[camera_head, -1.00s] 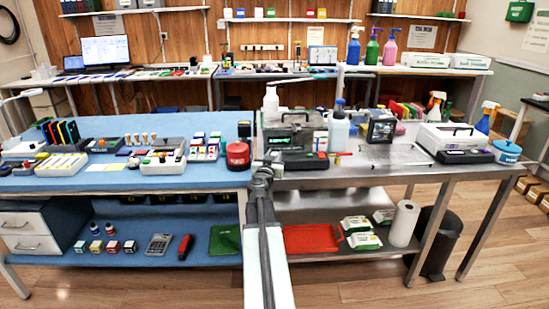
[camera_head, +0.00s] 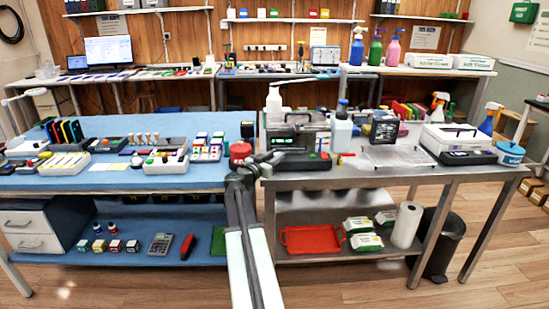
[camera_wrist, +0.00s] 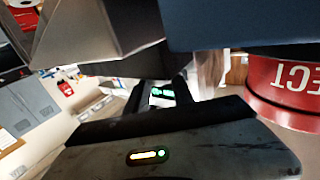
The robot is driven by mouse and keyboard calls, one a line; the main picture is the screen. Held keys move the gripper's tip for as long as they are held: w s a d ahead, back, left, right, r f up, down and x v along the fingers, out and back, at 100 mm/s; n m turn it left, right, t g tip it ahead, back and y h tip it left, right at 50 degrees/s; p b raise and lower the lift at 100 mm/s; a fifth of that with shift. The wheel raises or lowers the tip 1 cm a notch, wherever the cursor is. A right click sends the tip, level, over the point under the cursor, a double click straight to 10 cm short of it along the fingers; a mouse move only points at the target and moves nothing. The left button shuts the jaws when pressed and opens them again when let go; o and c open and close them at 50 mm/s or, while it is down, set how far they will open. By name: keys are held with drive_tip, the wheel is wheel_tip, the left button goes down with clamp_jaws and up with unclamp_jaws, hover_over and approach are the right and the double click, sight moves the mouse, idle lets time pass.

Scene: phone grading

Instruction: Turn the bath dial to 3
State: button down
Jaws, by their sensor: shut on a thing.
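The grey bath (camera_head: 310,133) stands near the left end of the steel table in the head view, with a black box (camera_head: 303,163) in front of it. My gripper (camera_head: 272,160) is low at the left end of that box, beside the red tin. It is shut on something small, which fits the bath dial. The dial and its setting are hidden behind my gripper and cannot be read. The wrist view is upside down and very close; a small green display (camera_wrist: 163,92) shows in its middle. The jaw contact is not clear there.
The red tin (camera_head: 240,152) stands on the blue table's corner, very close to my gripper; its lettering shows in the wrist view (camera_wrist: 292,85). A white bottle (camera_head: 341,132) and a wire rack (camera_head: 398,156) stand to the right. The floor in front is clear.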

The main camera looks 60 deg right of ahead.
drive_tip(key=shift+s+d, duration=0.1)
drive_tip(key=shift+s, duration=0.05)
drive_tip(key=c, duration=1.1)
unclamp_jaws()
drive_tip(key=shift+d, duration=0.1)
drive_tip(key=shift+a, duration=0.2)
drive_tip(key=a, duration=0.7)
drive_tip(key=shift+a, duration=0.35)
